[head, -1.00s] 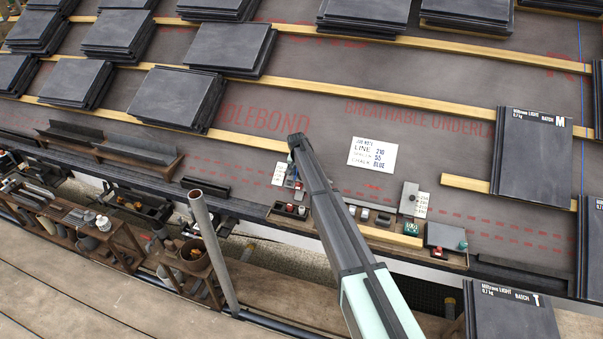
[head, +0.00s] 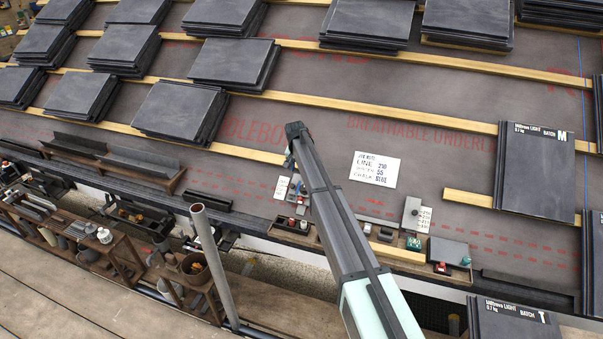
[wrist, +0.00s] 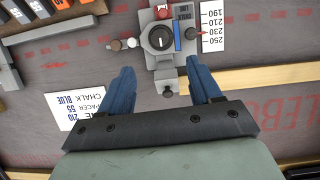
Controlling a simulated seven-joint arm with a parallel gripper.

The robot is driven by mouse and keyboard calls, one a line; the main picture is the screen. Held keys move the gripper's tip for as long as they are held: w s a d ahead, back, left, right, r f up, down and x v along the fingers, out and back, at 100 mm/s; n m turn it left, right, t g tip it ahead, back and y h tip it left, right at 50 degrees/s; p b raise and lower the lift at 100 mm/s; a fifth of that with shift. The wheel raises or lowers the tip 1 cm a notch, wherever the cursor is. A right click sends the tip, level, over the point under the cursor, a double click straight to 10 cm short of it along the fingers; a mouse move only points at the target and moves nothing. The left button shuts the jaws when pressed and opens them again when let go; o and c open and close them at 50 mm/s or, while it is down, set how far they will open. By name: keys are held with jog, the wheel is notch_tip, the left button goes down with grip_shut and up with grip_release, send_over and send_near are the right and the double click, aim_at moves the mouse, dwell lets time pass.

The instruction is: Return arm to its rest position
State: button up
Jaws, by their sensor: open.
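My gripper (wrist: 160,82) is open, its two blue fingers apart with nothing held between them. In the wrist view, a grey gauge-like device (wrist: 160,60) with a black round knob lies beyond and partly between the fingertips. I cannot tell the exact gap to it. In the head view my arm reaches from the bottom edge up over the roof. The gripper end, seen mostly from behind, is above the underlay (head: 330,130) beside a small white scale card (head: 282,188). The fingers are largely hidden there.
A white job note (head: 375,170) lies right of my arm. Slate stacks (head: 185,110) sit on the wooden battens (head: 400,113) beyond. A ledge tray with small tools (head: 400,250) runs under my arm. A grey upright pole (head: 212,260) stands to the left.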

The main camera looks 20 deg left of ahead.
jog(key=shift+r, duration=0.2)
dwell(0.5)
jog(key=s+d+f+n+g, duration=0.1)
jog(key=s+d+f, duration=0.7)
jog(key=s+d, duration=0.3)
jog(key=s+d+f+n+g, duration=0.2)
jog(key=s+d+f, duration=0.55)
jog(key=s, duration=0.55)
jog(key=s+d+f+n+g, duration=0.1)
jog(key=s+d+f, duration=0.7)
jog(key=s+d, duration=0.3)
jog(key=s+d+f+m+g, duration=0.1)
jog(key=s+d+f+g, duration=0.1)
jog(key=s+d, duration=0.5)
jog(key=s+d+f+m+g, duration=0.2)
jog(key=s+d+f, duration=0.2)
jog(key=s, duration=1.2)
jog(key=s+d+f+m+g, duration=0.1)
jog(key=s+d+f, duration=0.3)
jog(key=s+d, duration=0.6)
jog(key=shift+s+g, duration=0.4)
jog(key=shift+s, duration=0.25)
